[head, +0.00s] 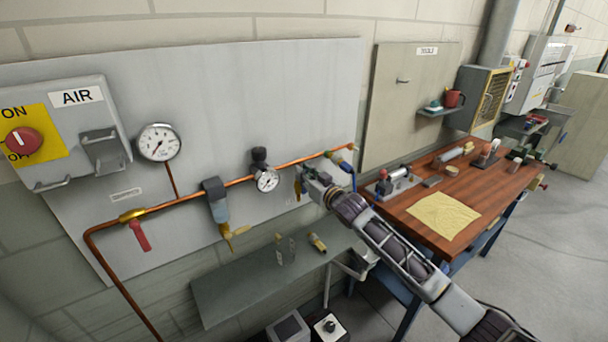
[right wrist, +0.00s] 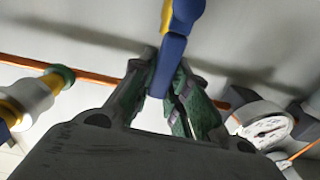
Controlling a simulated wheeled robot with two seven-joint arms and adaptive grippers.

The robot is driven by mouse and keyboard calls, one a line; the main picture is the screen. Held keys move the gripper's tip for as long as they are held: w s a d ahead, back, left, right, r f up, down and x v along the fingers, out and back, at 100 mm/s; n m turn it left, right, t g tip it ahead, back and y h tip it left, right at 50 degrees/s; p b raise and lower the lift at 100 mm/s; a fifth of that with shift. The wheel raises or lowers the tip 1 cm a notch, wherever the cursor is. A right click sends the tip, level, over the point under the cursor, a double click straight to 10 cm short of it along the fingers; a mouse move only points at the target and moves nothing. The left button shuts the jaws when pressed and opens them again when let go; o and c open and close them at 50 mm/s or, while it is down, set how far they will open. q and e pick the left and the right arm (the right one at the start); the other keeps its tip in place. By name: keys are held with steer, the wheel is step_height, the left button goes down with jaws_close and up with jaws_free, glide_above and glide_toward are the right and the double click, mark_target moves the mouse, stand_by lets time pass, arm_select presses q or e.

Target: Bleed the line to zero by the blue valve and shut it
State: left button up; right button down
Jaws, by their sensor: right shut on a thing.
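My right gripper (head: 306,181) is at the copper pipe on the wall panel, to the right of the small regulator gauge. In the right wrist view its two green-padded fingers (right wrist: 168,100) are shut on the blue valve handle (right wrist: 171,62). A yellow part (right wrist: 167,14) adjoins the handle's far end. In the head view the gripper largely hides the valve; a yellowish piece (head: 297,188) shows beside the fingers. The large pressure gauge (head: 158,142) hangs left on the line; its reading is too small to tell. My left gripper is not in view.
A red-handled valve (head: 140,235), a filter bowl (head: 217,210) and a regulator gauge (head: 267,181) sit along the pipe (head: 175,200). A blue-and-brass coupling (head: 345,166) is at the pipe's right end. A grey shelf (head: 235,290) lies below; a wooden bench (head: 470,190) stands right.

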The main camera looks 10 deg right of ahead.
steer(key=w+d+f+m+b, duration=0.2)
steer(key=d+f+m, duration=0.4)
steer(key=m, duration=1.1)
steer(key=shift+w+f+m, duration=0.25)
steer(key=shift+f+m, duration=0.05)
steer(key=shift+f, duration=0.15)
steer(key=shift+d, duration=0.1)
steer(key=c, duration=1.4)
jaws_free()
steer(key=shift+o, duration=0.2)
steer(key=shift+s, duration=0.15)
